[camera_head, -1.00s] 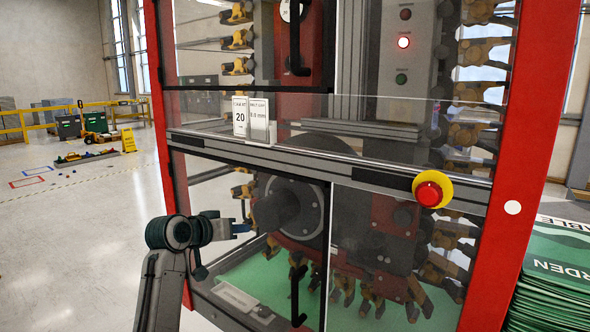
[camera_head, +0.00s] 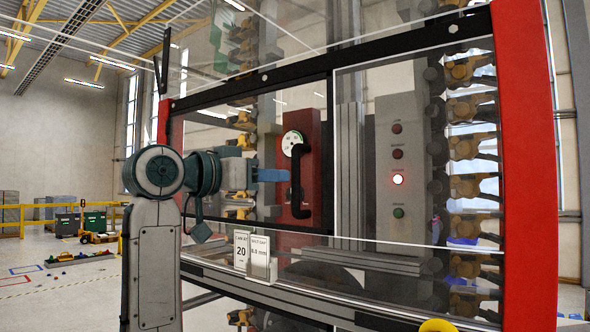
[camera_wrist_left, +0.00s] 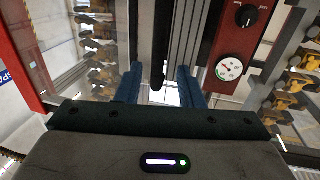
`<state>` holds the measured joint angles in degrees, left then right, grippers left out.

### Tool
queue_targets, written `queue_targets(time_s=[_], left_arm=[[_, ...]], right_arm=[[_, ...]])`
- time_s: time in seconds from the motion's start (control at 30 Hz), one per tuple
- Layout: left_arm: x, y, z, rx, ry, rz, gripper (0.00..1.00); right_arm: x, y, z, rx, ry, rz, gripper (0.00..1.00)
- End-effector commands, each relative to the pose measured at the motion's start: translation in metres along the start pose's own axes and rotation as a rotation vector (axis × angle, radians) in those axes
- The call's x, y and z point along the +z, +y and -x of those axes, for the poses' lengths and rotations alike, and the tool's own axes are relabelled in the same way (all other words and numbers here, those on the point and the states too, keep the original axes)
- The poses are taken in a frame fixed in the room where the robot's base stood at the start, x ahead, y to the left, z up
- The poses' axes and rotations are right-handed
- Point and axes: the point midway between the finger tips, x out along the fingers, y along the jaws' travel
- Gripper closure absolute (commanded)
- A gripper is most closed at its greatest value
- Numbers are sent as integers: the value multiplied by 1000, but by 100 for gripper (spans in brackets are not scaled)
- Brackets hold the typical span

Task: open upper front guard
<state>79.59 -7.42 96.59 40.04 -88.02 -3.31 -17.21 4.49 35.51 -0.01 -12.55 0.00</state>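The upper front guard (camera_head: 250,95) is a clear panel in a black frame on the red machine, and it looks shut. Its upright black handle (camera_head: 297,180) is near the panel's right edge. My left gripper (camera_head: 287,175) is at mid-height of the handle, just left of it, with blue fingers pointing at it. In the left wrist view, the open left gripper (camera_wrist_left: 160,82) has one finger on each side of the black handle (camera_wrist_left: 160,45). I cannot tell whether the handle is between the fingertips or just beyond them. My right gripper is out of view.
A ledge below carries small white cards (camera_head: 242,250). Red posts (camera_head: 528,150) flank the machine. Open floor lies at the left.

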Motion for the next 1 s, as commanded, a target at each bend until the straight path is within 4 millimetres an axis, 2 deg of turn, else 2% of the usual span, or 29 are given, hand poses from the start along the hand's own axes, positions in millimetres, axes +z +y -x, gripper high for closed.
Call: queue_targets(time_s=[0.03, 0.3, 0.5, 0.77, 0.93, 1.0], left_arm=[[-5, 1, -12, 4, -2, 3, 66], [-3, 0, -55, 1, -2, 3, 66], [-1, 0, -68, -1, -1, 0, 66], [0, 0, -68, -2, 0, 0, 66], [0, 0, -68, -1, 0, 0, 99], [0, 0, -68, -1, 0, 0, 100]], right_arm=[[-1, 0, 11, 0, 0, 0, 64], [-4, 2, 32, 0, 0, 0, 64], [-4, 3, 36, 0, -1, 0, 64], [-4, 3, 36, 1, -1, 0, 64], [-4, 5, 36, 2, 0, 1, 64], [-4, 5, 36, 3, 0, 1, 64]])
